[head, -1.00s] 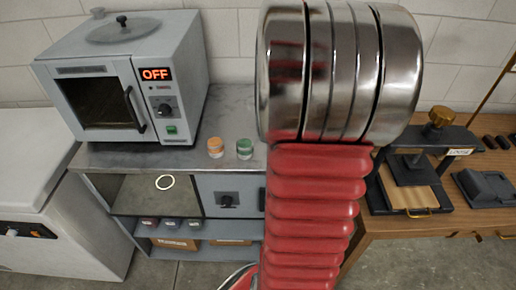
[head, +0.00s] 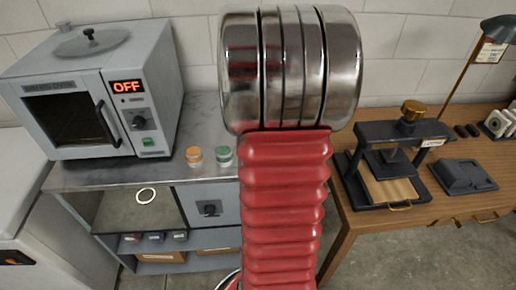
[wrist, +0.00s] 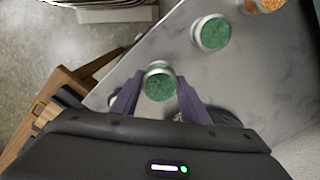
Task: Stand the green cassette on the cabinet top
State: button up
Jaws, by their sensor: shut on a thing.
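My gripper (wrist: 158,95), seen in the wrist view, has its two purple fingers shut on the green cassette (wrist: 158,85), a small round pale-sided pot with a speckled green top. It is over the cabinet top (wrist: 250,75), near its edge. I cannot tell whether its base touches the surface. In the head view the gripper and held cassette are hidden behind my red arm. The cabinet top (head: 95,177) there is a grey slab.
A second green-topped pot (head: 222,156) and an orange-topped pot (head: 194,156) stand on the cabinet top. A grey oven (head: 95,95) reading OFF fills its left side. A wooden table (head: 345,215) with a black press (head: 395,165) stands to the right, across a gap.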

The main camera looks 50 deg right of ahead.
jog(key=shift+f, duration=1.85)
jog(key=shift+f, duration=0.15)
jog(key=o, duration=1.1)
notch_tip(320, 180, up, 12)
jog(key=shift+r, duration=0.15)
